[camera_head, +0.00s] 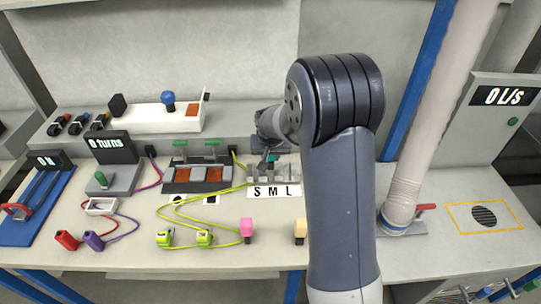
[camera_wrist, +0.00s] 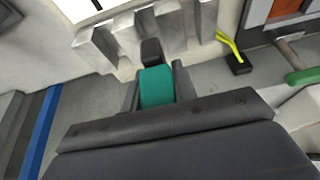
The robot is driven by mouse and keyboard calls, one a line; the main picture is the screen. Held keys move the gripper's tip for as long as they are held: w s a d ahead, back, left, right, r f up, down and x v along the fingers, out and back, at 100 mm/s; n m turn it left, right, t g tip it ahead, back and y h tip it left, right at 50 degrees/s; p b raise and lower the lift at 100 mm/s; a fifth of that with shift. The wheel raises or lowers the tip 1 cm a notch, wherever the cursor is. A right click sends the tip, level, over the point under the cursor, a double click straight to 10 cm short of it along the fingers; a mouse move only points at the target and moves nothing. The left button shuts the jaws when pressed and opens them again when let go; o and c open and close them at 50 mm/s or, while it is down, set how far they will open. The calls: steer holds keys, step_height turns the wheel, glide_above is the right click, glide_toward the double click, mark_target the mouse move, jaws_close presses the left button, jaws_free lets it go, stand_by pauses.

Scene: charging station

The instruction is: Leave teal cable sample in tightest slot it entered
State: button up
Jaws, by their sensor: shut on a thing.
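The teal cable sample (camera_wrist: 157,88) is between the two fingers of my gripper (camera_wrist: 156,78) in the wrist view. Its dark end (camera_wrist: 151,52) points at the pale slot block (camera_wrist: 125,38) and overlaps its edge in the picture. I cannot tell whether the end is inside a slot or just in front of it. In the head view, the slot block (camera_head: 287,172) stands behind a white plate marked S M L (camera_head: 273,191). A small bit of the teal sample (camera_head: 271,158) shows there.
Left of the block is a station with orange pads (camera_head: 214,174) and green handles. A yellow-green cable (camera_head: 190,208) lies on the bench in front. A pink block (camera_head: 246,228) and a beige block (camera_head: 299,230) stand near the front edge. A pale hose (camera_head: 425,125) rises at right.

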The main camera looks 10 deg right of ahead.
steer(key=shift+f+b, duration=0.15)
steer(key=shift+b, duration=0.15)
stand_by(0.6)
steer(key=shift+f, duration=0.35)
steer(key=shift+f+b, duration=0.7)
steer(key=shift+b, duration=0.2)
steer(key=o, duration=1.1)
steer(key=v, duration=1)
steer(key=shift+s+r, duration=0.15)
steer(key=shift+r, duration=0.25)
